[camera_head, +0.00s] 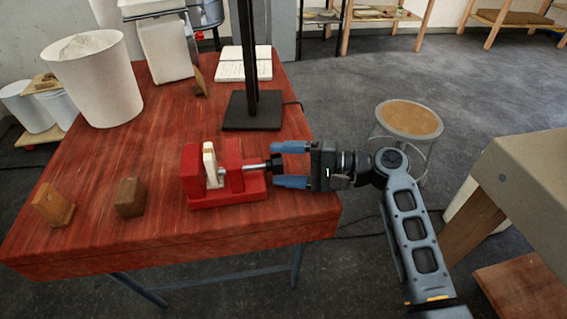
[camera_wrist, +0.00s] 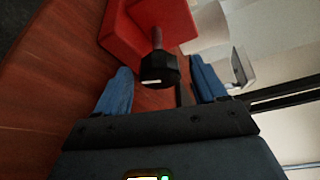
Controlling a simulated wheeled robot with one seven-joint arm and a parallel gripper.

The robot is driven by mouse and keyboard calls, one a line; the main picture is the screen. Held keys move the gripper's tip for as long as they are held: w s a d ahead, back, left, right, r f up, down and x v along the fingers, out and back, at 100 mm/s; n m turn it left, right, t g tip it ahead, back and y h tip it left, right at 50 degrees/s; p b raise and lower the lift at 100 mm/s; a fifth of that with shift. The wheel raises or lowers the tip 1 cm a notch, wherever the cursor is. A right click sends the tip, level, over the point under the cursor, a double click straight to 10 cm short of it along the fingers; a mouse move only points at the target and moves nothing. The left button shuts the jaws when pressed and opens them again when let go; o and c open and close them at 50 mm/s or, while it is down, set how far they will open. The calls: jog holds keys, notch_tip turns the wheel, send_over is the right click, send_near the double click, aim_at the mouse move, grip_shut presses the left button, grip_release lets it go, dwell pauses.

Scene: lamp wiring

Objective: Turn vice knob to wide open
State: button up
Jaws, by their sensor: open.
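The red vice (camera_head: 240,183) stands on the red wooden table near its right edge. A pale upright piece (camera_head: 210,164) sits between its jaws; I cannot tell whether both jaws touch it. A metal screw runs right from the vice to a black knob (camera_head: 276,162). My gripper (camera_head: 290,165) comes from the right with its blue fingers open, one on each side of the knob. In the wrist view the dark knob (camera_wrist: 158,70) lies between the two open fingers (camera_wrist: 160,90), with visible gaps beside it. The red vice body also shows there (camera_wrist: 150,25).
A black lamp stand (camera_head: 252,108) rises close behind the vice. Two small wooden blocks (camera_head: 130,197) (camera_head: 53,204) lie left on the table (camera_head: 150,235). A stool (camera_head: 409,118) stands right of the table.

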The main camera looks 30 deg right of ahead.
jog(key=v, duration=0.7)
jog(key=shift+s+d, duration=0.15)
jog(key=shift+s, duration=0.05)
jog(key=shift+w+r, duration=0.15)
